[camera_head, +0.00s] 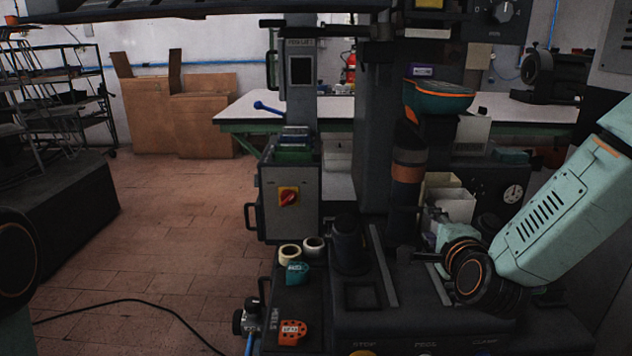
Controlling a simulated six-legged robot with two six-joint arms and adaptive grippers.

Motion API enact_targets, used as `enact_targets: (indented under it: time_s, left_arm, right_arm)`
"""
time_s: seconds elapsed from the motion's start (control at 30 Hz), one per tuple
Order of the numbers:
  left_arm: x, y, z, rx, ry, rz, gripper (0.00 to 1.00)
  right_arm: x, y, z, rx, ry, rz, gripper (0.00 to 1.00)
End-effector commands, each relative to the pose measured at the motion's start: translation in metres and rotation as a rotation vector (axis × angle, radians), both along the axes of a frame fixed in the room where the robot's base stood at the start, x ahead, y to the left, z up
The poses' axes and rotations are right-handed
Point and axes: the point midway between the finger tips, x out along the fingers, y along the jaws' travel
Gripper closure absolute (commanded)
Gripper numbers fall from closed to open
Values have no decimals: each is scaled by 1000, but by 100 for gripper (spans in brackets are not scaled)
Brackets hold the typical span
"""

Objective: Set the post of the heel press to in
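The heel press (374,110) is the dark machine in the middle, with a tall column and a low base. A short dark cylinder (347,247) stands upright at the left of its base, beside slots and a square recess. A taller dark cylinder with an orange band (408,174) stands right of the column. I cannot tell for sure which part is the post, or its setting. My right gripper (418,256) is low over the right of the base, right of the short cylinder; its fingers are dark and hard to make out. My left gripper is out of view; only a dark arm joint shows at the left edge.
A black cable (130,301) crosses the tiled floor, mostly clear at left.

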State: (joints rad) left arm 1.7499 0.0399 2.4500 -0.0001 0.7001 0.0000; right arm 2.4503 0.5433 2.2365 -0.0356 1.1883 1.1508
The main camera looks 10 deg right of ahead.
Motion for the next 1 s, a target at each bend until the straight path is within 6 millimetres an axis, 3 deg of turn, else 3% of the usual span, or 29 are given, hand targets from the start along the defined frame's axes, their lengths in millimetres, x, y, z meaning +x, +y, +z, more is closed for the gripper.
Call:
enact_targets:
  time_s: [0.17,0.27,0.37,0.57,0.7,0.83,1.0]
  left_arm:
    - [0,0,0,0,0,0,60]
    - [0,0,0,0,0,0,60]
    - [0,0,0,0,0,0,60]
    - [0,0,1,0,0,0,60]
    - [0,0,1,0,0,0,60]
    - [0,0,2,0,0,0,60]
    - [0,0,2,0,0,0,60]
  right_arm:
    - [-1,4,-8,-126,67,47,63]
    - [-10,16,-26,-284,182,141,63]
    - [-31,40,-66,-477,349,300,63]
    - [-109,83,-167,-784,679,686,63]
    - [-178,103,-224,-905,860,955,63]
    - [-251,116,-266,-954,1006,1189,63]
    - [-334,125,-299,-936,1149,1382,63]
